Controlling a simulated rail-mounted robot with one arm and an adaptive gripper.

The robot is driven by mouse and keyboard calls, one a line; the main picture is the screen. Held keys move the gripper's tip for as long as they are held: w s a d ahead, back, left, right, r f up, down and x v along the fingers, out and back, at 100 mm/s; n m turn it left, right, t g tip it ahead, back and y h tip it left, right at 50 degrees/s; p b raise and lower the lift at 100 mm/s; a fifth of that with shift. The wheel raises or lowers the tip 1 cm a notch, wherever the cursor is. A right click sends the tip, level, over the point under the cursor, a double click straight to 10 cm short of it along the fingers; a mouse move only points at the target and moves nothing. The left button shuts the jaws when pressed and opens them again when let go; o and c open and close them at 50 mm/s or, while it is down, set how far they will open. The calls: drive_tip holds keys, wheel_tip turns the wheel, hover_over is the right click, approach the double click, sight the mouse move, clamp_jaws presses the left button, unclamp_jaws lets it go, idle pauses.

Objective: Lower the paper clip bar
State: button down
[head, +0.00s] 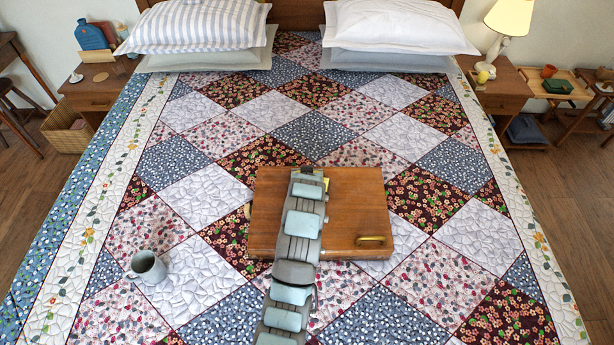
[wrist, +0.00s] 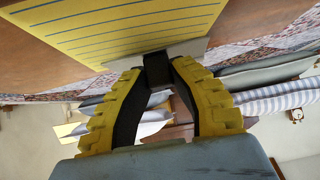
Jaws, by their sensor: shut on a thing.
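In the wrist view my gripper (wrist: 160,70) has its yellow, dark-lined fingers closed at the tips on a small dark block, which I take to be part of the paper clip bar (wrist: 156,72). A pale grey strip (wrist: 195,49) lies beside it, at the edge of a yellow lined paper pad (wrist: 115,28). The pad lies on a brown wooden surface. In the head view a wooden box (head: 350,205) with a brass handle lies on the bed. My arm crosses over the box and hides much of it and the clip. Whether the bar is raised or down, I cannot tell.
The box rests on a patchwork quilt (head: 200,205) with open room around it. A grey mug (head: 148,267) stands at the lower left. Pillows (head: 395,27) lie at the head of the bed. Nightstands with a lamp (head: 508,20) and small items flank it.

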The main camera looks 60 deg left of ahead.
drive_tip(key=shift+f, duration=0.1)
drive_tip(key=c, duration=0.9)
unclamp_jaws()
drive_tip(key=shift+d, duration=0.1)
drive_tip(key=shift+v, duration=5.95)
drive_tip(key=shift+s, duration=0.1)
